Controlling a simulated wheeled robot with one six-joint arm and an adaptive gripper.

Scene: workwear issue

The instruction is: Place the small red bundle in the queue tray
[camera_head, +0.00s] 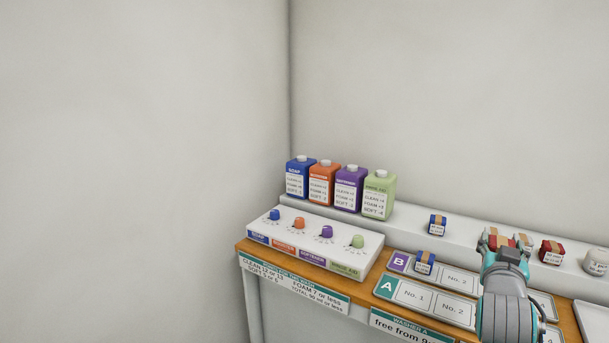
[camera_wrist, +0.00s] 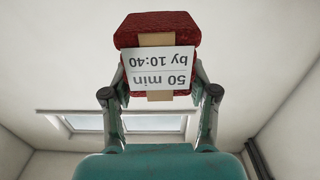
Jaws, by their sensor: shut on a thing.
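A red bundle (camera_wrist: 157,28) with a tan band fills the top of the wrist view. Its white label reads "50 min by 10:40", upside down. My gripper (camera_wrist: 157,95) is shut on it, one finger at each side. In the head view my gripper (camera_head: 499,250) is over the right part of the bench, and a bit of red (camera_head: 484,243) shows at its tip. Another red bundle (camera_head: 552,247) with a tan band stands on the back ledge to the right. No tray is legibly marked as the queue; numbered panels B (camera_head: 399,262) and A (camera_head: 386,287) lie on the bench.
A blue bundle (camera_head: 424,263) sits on panel B; another blue bundle (camera_head: 437,225) stands on the ledge. A pale bundle (camera_head: 523,241) is beside my gripper. Several bottles (camera_head: 349,189) and a knobbed dispenser (camera_head: 314,238) stand left. Panel A's visible slots are clear.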

